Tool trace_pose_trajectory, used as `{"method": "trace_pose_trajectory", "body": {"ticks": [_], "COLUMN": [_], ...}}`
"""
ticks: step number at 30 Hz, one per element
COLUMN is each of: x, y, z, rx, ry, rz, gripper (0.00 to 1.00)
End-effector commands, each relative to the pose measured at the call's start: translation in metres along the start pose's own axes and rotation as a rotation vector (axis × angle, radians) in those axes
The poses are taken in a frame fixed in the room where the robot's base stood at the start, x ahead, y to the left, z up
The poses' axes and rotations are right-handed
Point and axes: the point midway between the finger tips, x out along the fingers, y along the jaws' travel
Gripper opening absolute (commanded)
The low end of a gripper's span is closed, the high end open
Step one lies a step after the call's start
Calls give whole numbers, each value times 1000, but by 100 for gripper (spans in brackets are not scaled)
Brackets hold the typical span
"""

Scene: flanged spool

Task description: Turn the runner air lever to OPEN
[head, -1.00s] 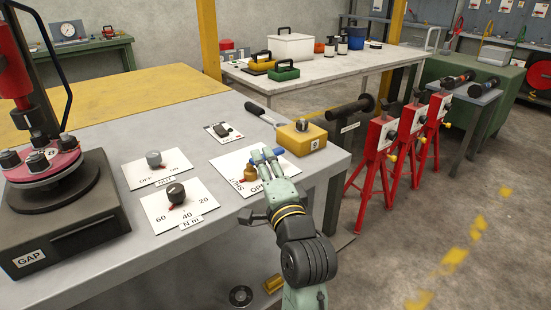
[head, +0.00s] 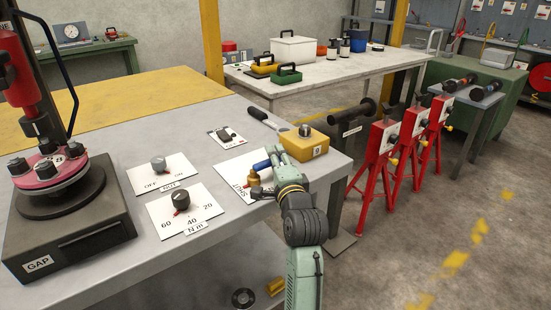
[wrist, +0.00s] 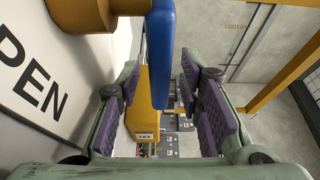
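The runner air lever has a blue handle (head: 262,165) on a brass-coloured valve body (head: 254,182), on a white plate (head: 232,172) at the bench's right side. SHUT shows at the plate's left. The handle points away from the SHUT mark, towards my gripper (head: 277,160). In the wrist view, the blue handle (wrist: 163,50) stands between my gripper's two purple-padded fingers (wrist: 163,80), with visible gaps on both sides. My gripper is open. The letters PEN of OPEN show at the left of the wrist view. In the head view my gripper hides the OPEN mark.
A yellow block (head: 305,150) with a number tag stands close behind my gripper. Two dial plates, a small switch plate (head: 226,138) and the GAP fixture (head: 70,235) stand to the left. Red stands (head: 375,155) are beyond the bench's right edge.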

Motion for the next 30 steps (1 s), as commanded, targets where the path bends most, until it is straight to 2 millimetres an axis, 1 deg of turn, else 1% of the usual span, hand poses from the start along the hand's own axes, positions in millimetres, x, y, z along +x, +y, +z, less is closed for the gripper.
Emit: {"method": "trace_pose_trajectory", "body": {"ticks": [7,22,30], "x": [1,0,0], "y": [0,0,0], "z": [0,0,0], "rx": [0,0,0], "ry": [0,0,0], "rz": [0,0,0], "gripper": [33,0,0]}}
